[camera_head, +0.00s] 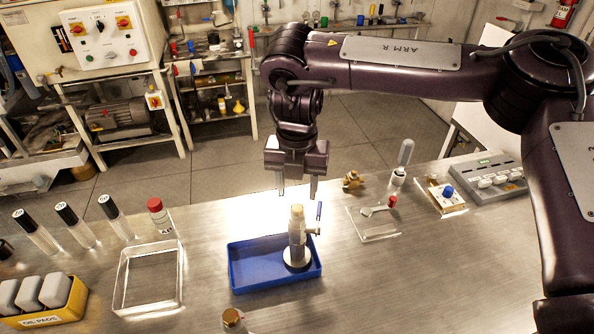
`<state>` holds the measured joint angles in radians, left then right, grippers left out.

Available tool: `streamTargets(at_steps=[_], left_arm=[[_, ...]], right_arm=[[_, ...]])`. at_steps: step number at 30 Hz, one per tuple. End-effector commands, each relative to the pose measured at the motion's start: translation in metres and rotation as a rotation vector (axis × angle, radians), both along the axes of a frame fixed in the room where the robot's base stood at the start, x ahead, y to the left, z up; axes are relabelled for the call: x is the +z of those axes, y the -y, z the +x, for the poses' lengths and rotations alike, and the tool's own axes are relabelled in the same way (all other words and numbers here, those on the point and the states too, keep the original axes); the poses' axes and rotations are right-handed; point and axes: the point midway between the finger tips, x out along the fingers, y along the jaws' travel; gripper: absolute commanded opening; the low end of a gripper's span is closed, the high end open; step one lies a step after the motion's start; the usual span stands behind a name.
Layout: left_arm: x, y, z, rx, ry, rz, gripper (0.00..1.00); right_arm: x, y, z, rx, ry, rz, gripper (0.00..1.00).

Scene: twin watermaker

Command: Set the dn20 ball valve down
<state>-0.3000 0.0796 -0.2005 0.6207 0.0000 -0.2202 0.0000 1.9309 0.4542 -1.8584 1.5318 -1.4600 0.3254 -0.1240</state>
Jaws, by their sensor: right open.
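The ball valve (297,238), a pale metal body with a brass-coloured top and a blue lever, stands upright in the right part of the blue tray (250,283). A round pale disc shows at its foot. My right gripper (297,190) points down just above the valve, its two fingers apart with nothing seen between them. The fingertips appear clear of the valve's top, though the exact gap is hard to tell. My left gripper is not in view.
A clear empty tray (122,285), a red-capped bottle (160,218) and several black-capped tubes stand left. A brass fitting (352,181), a small plate with a red-handled part (380,208) and a grey control box (488,178) lie right. The front right bench is clear.

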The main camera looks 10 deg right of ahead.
Motion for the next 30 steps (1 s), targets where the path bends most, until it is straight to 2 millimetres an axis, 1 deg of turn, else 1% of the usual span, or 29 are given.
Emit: streamTargets(at_steps=[1, 3, 6, 9, 14, 26, 30], left_arm=[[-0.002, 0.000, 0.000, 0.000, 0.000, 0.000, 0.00], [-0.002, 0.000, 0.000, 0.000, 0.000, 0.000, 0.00], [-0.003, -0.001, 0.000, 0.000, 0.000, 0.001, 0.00], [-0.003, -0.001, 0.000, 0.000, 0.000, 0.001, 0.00], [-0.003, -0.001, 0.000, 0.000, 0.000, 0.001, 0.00], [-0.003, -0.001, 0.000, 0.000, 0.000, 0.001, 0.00], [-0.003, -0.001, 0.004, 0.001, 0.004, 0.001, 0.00]], right_arm=[[0.011, 0.000, 0.001, 0.001, 0.007, -0.002, 0.46], [0.022, 0.000, 0.001, 0.000, 0.005, -0.001, 0.46], [0.035, 0.000, 0.001, 0.001, 0.003, -0.001, 0.46], [0.043, 0.000, 0.000, 0.001, 0.001, 0.000, 0.46], [0.046, 0.000, 0.000, 0.000, -0.001, -0.001, 0.46], [0.046, 0.000, 0.000, 0.000, -0.001, 0.000, 0.46], [0.046, 0.000, 0.000, 0.000, -0.001, 0.000, 0.46]])
